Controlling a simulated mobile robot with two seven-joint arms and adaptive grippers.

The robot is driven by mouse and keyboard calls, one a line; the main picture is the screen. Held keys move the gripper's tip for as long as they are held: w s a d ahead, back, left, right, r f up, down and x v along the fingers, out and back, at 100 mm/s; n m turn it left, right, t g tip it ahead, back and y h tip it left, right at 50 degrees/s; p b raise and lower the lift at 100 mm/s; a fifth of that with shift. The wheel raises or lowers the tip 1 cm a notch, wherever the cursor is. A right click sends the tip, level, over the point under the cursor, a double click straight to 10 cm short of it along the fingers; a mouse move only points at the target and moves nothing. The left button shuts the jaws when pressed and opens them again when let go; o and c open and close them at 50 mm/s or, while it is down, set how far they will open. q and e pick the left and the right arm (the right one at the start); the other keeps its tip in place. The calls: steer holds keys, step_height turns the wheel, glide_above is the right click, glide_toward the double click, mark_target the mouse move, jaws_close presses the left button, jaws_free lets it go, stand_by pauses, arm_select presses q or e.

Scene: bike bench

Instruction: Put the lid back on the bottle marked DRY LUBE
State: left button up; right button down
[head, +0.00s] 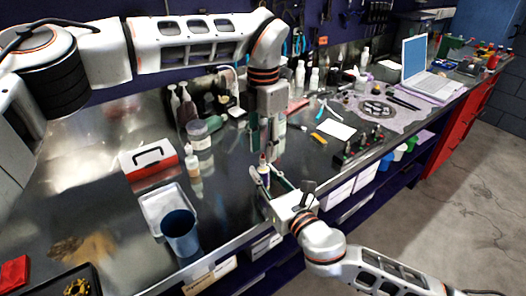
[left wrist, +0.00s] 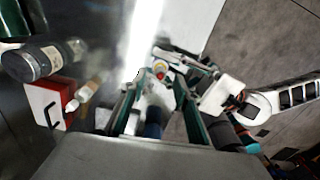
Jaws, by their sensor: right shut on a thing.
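My right gripper (head: 270,184) is shut on a small bottle (head: 263,164) and holds it upright near the bench's front edge. In the left wrist view the bottle's red and yellow top (left wrist: 160,69) shows between the right gripper's fingers. Its label is too small to read. My left gripper (head: 268,150) points down just above and behind this bottle. Its two fingers (left wrist: 157,88) stand apart in the left wrist view, and I see nothing gripped between them. I cannot make out a separate lid.
A red and white box (head: 151,160) with a black handle, a white tray (head: 151,199) and a blue cup (head: 180,236) stand to the left. A jar (head: 199,136) stands behind. A white sheet (head: 336,129) and a laptop (head: 428,80) lie to the right.

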arm_select(q)
step_height(320, 180, up, 10)
stand_by(0.3)
steer(key=shift+r, duration=0.1)
arm_select(e)
steer(key=c, duration=1.7)
jaws_free()
steer(key=v, duration=1.2)
steer(key=shift+s+d+f, duration=0.1)
